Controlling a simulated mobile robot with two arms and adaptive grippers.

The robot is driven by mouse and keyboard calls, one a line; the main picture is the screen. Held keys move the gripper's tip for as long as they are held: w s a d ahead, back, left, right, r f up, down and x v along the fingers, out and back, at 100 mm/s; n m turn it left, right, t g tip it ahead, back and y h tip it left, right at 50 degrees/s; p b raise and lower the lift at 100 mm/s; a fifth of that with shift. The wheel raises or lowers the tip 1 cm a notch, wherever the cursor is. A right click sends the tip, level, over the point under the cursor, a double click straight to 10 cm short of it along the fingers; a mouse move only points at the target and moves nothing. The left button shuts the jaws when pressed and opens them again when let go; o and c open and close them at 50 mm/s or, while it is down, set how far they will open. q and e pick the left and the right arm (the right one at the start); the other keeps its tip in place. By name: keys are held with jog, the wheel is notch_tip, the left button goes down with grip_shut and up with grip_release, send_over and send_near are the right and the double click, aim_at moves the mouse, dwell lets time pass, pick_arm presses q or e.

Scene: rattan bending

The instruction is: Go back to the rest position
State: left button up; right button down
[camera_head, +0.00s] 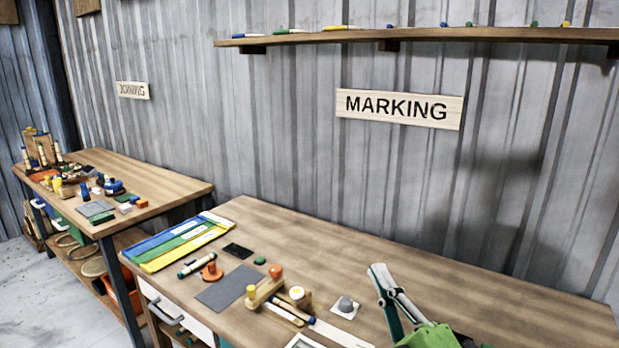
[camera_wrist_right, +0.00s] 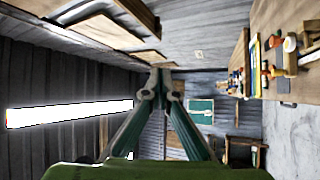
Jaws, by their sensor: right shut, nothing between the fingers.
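My right gripper (camera_head: 378,270) shows at the lower right of the head view, above the marking table (camera_head: 480,290), with its fingers pointing up. It is shut and empty. In the right wrist view its two green fingers (camera_wrist_right: 160,80) meet at their tips, with nothing between them. My left gripper is in neither view.
Left of my right gripper, the table holds a grey knob on a white base (camera_head: 345,307), a wooden pen holder (camera_head: 265,290), a grey mat (camera_head: 228,287) and coloured strips (camera_head: 178,242). The table's right part looks clear. A second cluttered table (camera_head: 160,180) stands at left.

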jog(key=s+d+f+m+g+h, duration=0.2)
jog(key=d+f+m+g+h, duration=0.15)
jog(key=f, duration=0.35)
jog(key=s+d+f+m+g+h, duration=0.25)
jog(key=f+m, duration=0.25)
jog(key=f, duration=0.3)
jog(key=s+d+f+m+g+h, duration=0.2)
jog(key=s+d+f+m, duration=0.15)
jog(key=f, duration=0.35)
jog(key=s+a+f+m+g+y, duration=0.1)
jog(key=s+f+m+g, duration=0.1)
jog(key=s+f+g, duration=0.6)
jog(key=s+a+f+m+g+y, duration=0.15)
jog(key=s+f, duration=0.45)
jog(key=s, duration=0.6)
notch_tip(320, 180, down, 31)
jog(key=s+d+g+h+b, duration=0.1)
jog(key=b, duration=0.4)
pick_arm(q)
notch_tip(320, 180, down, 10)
jog(key=b, duration=0.5)
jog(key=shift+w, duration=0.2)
pick_arm(e)
jog(key=s+d+f+g, duration=0.1)
jog(key=s+d+f, duration=0.2)
jog(key=s+f, duration=1.4)
notch_tip(320, 180, down, 4)
jog(key=shift+s+f, duration=0.15)
jog(key=shift+s, duration=0.2)
